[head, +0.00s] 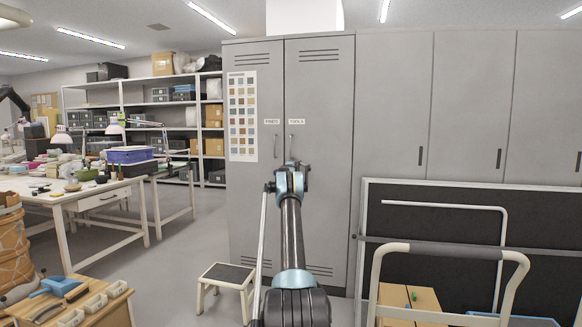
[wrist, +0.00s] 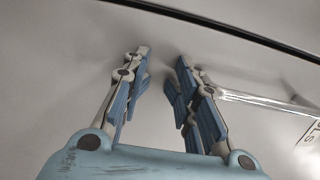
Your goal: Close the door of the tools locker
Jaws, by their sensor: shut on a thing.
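The tools locker door (head: 322,110) is the grey metal door labelled TOOLS, right of a matching door. In the head view it looks flush with its neighbour; I see no open gap. Its slim upright handle (head: 291,143) is near its left edge, below the label. My gripper (head: 291,170) is up against the door at the handle's lower end. In the wrist view my two blue-padded fingers (wrist: 160,75) are close to the grey door face (wrist: 65,60). The shiny handle (wrist: 265,101) runs up to the right finger. The contact itself is partly hidden by that finger.
The neighbouring door (head: 255,200) carries a colour chart. A low step stool (head: 226,273) stands in front of it. A trolley with a pale push bar (head: 450,252) and a dark framed board (head: 440,215) crowd the right. Open floor (head: 180,265) lies to the left.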

